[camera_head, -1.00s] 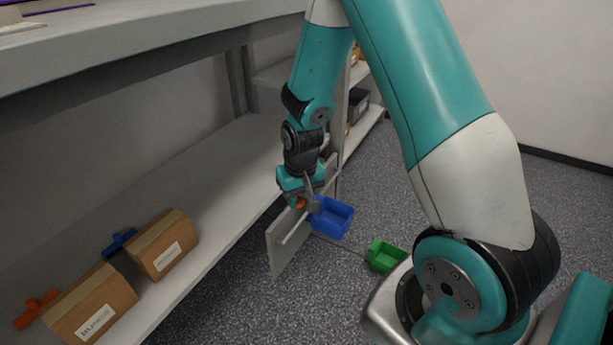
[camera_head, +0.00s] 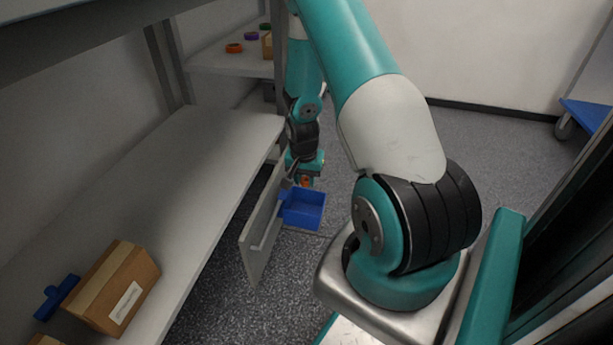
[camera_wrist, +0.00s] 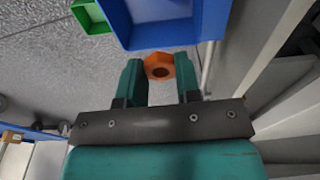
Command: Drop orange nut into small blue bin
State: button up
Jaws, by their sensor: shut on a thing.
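The orange nut (camera_wrist: 159,66) is a hex nut with a dark centre hole. It sits between the fingertips of my gripper (camera_wrist: 160,75), which is shut on it. The small blue bin (camera_wrist: 117,20) is open-topped and lies just beyond the nut at the top of the wrist view. In the head view the nut (camera_head: 305,183) hangs at the far edge of the blue bin (camera_head: 305,215), below my gripper (camera_head: 306,178). I cannot tell whether the nut is over the opening. The bin stands beside an upright grey panel.
The grey panel (camera_head: 262,232) with a rail stands close left of the bin. A green bin (camera_wrist: 90,16) is beside the blue one. A cardboard box (camera_head: 112,285) and a blue part (camera_head: 57,298) lie on the grey shelf. Open floor lies right of the bin.

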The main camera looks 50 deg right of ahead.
notch_tip(320, 180, down, 3)
jog(key=shift+r+b, duration=0.2)
jog(key=shift+b, duration=0.6)
jog(key=shift+r, duration=0.1)
jog(key=o, duration=1)
notch_tip(320, 180, up, 17)
jog(key=a+p, duration=0.2)
jog(key=p, duration=0.6)
jog(key=shift+s+r, duration=0.15)
jog(key=shift+s, duration=0.3)
